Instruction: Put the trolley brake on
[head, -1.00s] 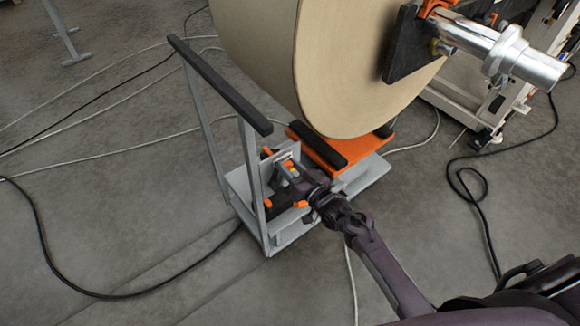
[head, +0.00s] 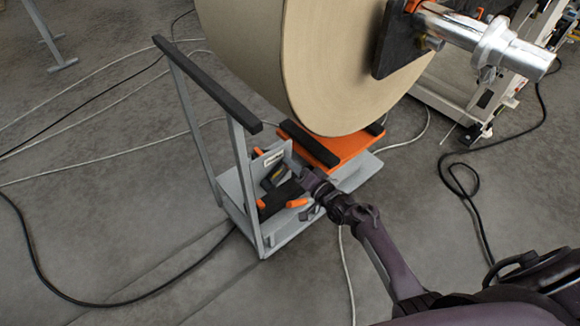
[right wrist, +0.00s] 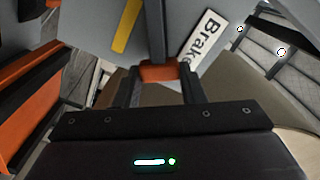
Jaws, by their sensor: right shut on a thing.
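The trolley (head: 231,187) is a grey frame with a tall black-topped push handle (head: 205,82). An upright grey plate (head: 271,158) on it carries a white label reading "Brake" (right wrist: 207,52) and a yellow strip (right wrist: 127,27). The brake lever (right wrist: 156,30) is a dark bar with an orange grip (right wrist: 160,71). My right gripper (right wrist: 163,92) is shut on the orange grip, in front of the plate. In the head view my right gripper (head: 288,188) reaches in from the right and hides most of the lever. My left gripper is out of view.
A big kraft paper roll (head: 325,70) stands over the trolley's orange platform (head: 345,147) with black pads. A metal shaft (head: 490,40) sticks out of the roll. Cables (head: 463,185) lie on the grey floor. Floor is open to the left and in front.

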